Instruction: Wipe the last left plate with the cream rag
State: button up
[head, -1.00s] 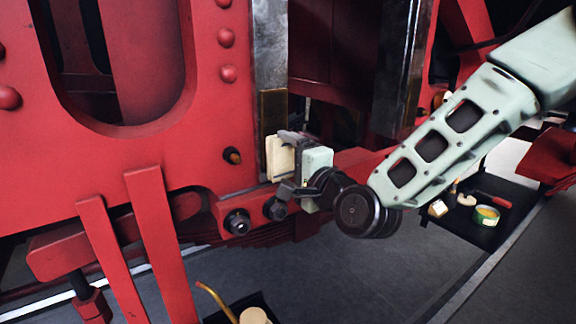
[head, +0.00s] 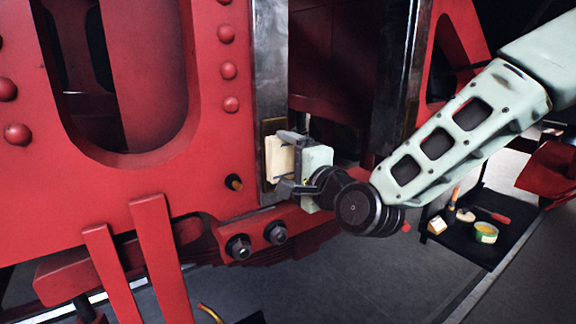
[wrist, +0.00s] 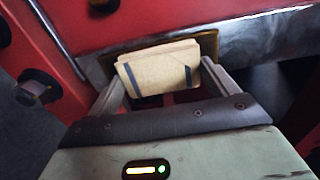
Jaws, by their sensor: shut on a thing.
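My gripper (wrist: 162,82) is shut on the cream rag (wrist: 160,68), a folded pad between its two fingers. In the head view my gripper (head: 293,165) holds the rag (head: 279,160) upright against or just in front of the left metal plate (head: 271,70), near its lower end. The plate is a vertical strip of grey metal on the red frame, with a brownish patch behind the rag. In the wrist view the plate (wrist: 255,38) runs across the top. Whether the rag touches the plate is hard to tell.
A second metal strip (head: 400,75) stands to the right, past a dark opening. Bolts (head: 238,247) stick out of the red frame below. A black tray (head: 462,245) with a tin (head: 485,232) and small tools lies on the floor at right.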

jog(key=shift+r+p, duration=2.25)
jog(key=shift+r, duration=1.7)
notch_tip(320, 180, down, 16)
jog(key=b, duration=1.5)
jog(key=shift+b, duration=0.4)
jog(key=shift+s, duration=0.1)
jog(key=shift+p+v, duration=0.3)
jog(key=shift+v, duration=2.6)
jog(key=v, duration=0.3)
jog(key=shift+p, duration=0.35)
